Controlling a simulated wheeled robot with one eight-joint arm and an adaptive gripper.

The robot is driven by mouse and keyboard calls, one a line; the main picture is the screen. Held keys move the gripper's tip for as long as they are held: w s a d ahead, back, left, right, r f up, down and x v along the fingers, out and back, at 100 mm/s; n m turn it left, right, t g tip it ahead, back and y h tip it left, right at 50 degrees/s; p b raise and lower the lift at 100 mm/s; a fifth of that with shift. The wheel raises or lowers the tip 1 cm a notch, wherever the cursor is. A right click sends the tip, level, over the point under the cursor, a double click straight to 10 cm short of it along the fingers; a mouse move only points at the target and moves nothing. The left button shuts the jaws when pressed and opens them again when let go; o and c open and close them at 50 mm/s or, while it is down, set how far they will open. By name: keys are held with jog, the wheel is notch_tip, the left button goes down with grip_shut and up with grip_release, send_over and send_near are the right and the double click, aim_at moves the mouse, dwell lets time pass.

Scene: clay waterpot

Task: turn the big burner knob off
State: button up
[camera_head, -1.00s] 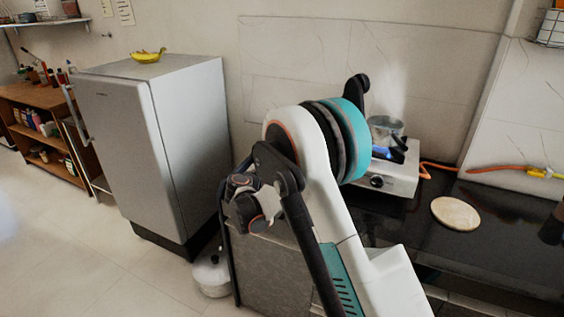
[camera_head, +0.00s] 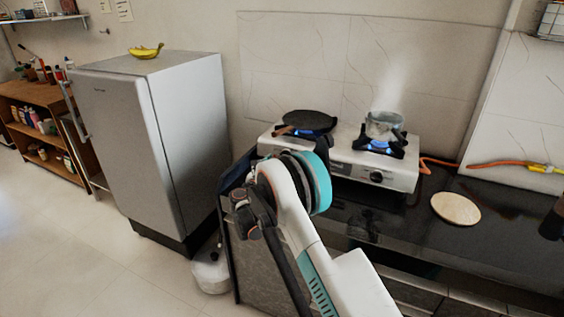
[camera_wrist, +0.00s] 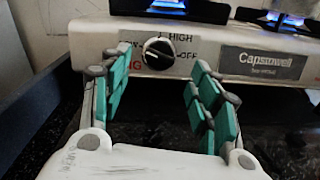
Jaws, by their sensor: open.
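A black round knob (camera_wrist: 158,52) is on the front panel of the white gas stove (camera_head: 408,183), seen ahead of my gripper in the wrist view. HIGH is printed above it and OFF to its right; lettering on its left is partly covered. Blue flame shows at the burner above it. My gripper (camera_wrist: 158,70) is open, with one teal-padded finger on each side of the knob in the picture and nothing between them. I cannot tell whether it touches the knob. In the head view my arm hides this knob; the stove's right knob (camera_head: 376,177) shows.
A flat black pan (camera_head: 308,121) sits on the left burner. A steaming pot (camera_head: 383,124) stands on the lit right burner. A fridge (camera_head: 170,140) stands at left.

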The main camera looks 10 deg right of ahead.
jog(key=b+x, duration=0.1)
jog(key=x, duration=0.5)
jog(key=shift+w, duration=0.1)
jog(key=c, duration=1.1)
